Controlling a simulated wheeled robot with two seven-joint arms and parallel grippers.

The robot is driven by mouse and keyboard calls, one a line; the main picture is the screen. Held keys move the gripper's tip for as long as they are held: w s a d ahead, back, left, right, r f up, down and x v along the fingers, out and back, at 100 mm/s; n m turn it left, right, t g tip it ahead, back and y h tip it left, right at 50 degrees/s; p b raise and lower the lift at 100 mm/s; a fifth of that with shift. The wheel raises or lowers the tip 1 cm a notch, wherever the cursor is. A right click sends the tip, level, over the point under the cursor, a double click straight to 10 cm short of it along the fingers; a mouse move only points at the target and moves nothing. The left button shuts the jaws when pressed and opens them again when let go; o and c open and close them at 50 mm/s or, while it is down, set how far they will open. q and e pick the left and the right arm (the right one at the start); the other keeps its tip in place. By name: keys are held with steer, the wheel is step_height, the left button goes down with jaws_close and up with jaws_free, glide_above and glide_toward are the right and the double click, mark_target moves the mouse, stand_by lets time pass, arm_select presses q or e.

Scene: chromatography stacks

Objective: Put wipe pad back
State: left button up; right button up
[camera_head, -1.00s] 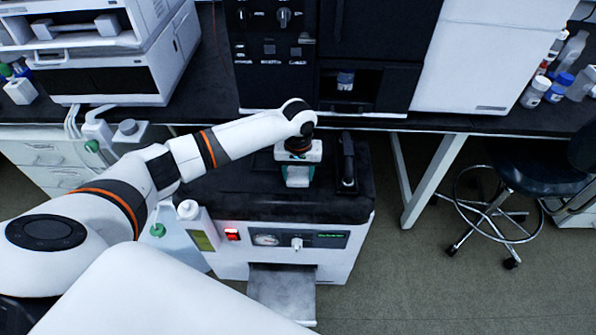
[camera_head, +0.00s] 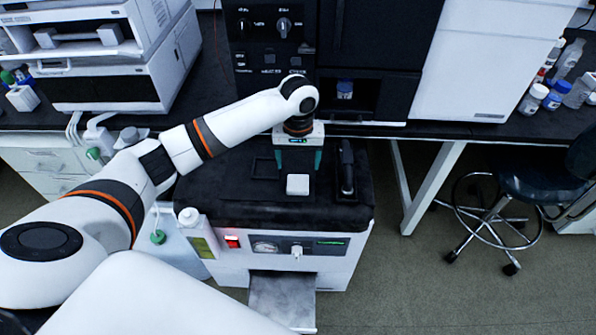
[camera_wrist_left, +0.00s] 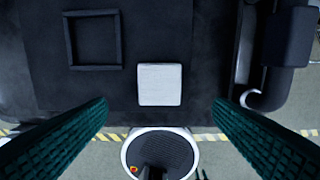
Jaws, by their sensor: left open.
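The white square wipe pad (camera_head: 297,184) lies flat on the black top of the pump unit (camera_head: 235,200). In the left wrist view the pad (camera_wrist_left: 159,85) lies between my two spread fingers and touches neither. A thin square black frame (camera_wrist_left: 70,40) lies on the same top, left of the pad; the pad is outside it. My left gripper (camera_head: 299,165) is open and empty, with teal fingers, above the pad on its far side in the head view. My right gripper is not in view.
A black upright handle-like part (camera_head: 347,168) stands right of the pad. The bench with black and white instruments (camera_head: 367,95) is behind. A stool (camera_head: 507,195) stands on the right floor.

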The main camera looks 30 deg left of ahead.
arm_select(q)
steer(key=shift+r, duration=1.9)
